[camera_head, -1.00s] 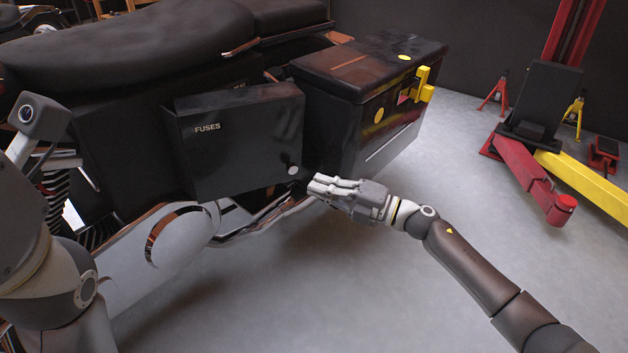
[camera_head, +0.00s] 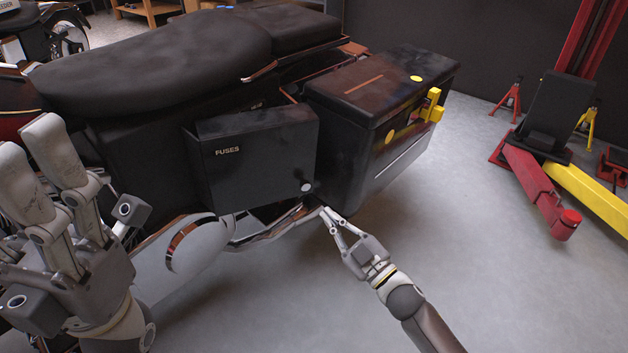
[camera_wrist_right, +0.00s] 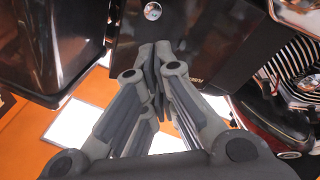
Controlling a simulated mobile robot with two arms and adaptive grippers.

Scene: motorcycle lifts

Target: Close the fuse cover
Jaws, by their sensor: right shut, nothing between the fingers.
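The black fuse cover (camera_head: 260,160), lettered FUSES, stands upright on the motorcycle's side. It has a round silver knob (camera_head: 307,187) at its lower right corner. Whether the cover is fully flush is hard to tell. My right gripper (camera_head: 323,212) is shut and empty, its tips just below and right of the knob. In the right wrist view the shut fingertips (camera_wrist_right: 154,55) overlap the dark cover (camera_wrist_right: 205,35), below the knob (camera_wrist_right: 152,11); contact cannot be told. My left gripper (camera_head: 28,135) is raised at the left with its fingers apart and empty.
A black side case (camera_head: 380,100) with yellow latch parts (camera_head: 432,107) sits right of the cover. The motorcycle seat (camera_head: 150,60) is above. A red and yellow lift (camera_head: 545,190) stands at the right. The grey floor between is clear.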

